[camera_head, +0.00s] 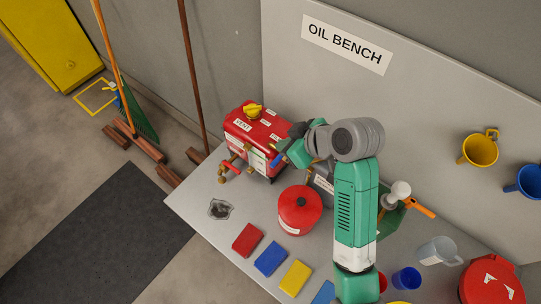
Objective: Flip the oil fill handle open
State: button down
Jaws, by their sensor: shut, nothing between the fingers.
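A red box-shaped oil unit (246,132) with white labels stands at the back left of the bench. A yellow handle or cap (253,111) sits on its top. I cannot tell for sure which part is the oil fill handle. A brass valve with a red lever (231,167) is low on its front left. My gripper (284,146) is at the right end of the red unit, shut and empty. Its fingertips are small and partly hidden, so I cannot tell whether they touch the unit. A small blue part (278,159) shows beside them.
A round red can (300,210) stands on the bench (195,190) in front of the unit. Folded red (247,240), blue (271,259) and yellow (295,277) cloths lie along the front edge. A grey back panel (420,100) rises behind. Cups (406,278) are at right.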

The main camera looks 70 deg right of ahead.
aim_at(280, 158)
jog(key=shift+w+d+f, duration=0.15)
jog(key=shift+w+f, duration=0.3)
jog(key=shift+f, duration=0.9)
jog(key=shift+w+d+f, duration=0.1)
jog(key=shift+w+f, duration=0.4)
jog(key=shift+f, duration=0.85)
jog(key=shift+w+d+f, duration=0.15)
jog(key=shift+w+f, duration=0.3)
jog(key=shift+f, duration=0.9)
